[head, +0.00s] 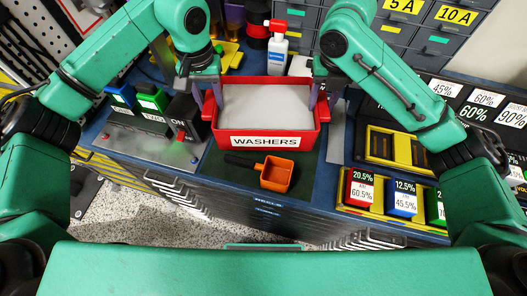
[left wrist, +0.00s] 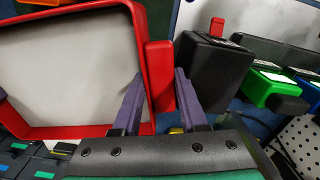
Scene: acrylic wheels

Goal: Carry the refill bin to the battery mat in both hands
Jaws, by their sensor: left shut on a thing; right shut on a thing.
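The red refill bin (head: 308,143) has a "WASHERS" label on its front and a pale grey inside. It is upright near the middle of the bench; I cannot tell whether it is lifted. My left gripper (head: 208,97) is shut on its left handle. In the left wrist view, my purple fingers (left wrist: 160,100) stand on both sides of the red handle (left wrist: 160,62). My right gripper (head: 318,97) is shut on the bin's right side, with the contact partly hidden. A dark panel with white percentage cards (head: 472,113) lies at the right; I cannot tell whether it is the battery mat.
An orange scoop (head: 276,174) lies on a dark green area (head: 225,170) before the bin. Red, blue and green percentage blocks (head: 403,199) stand in a yellow holder at right. A white bottle (head: 278,50) stands behind.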

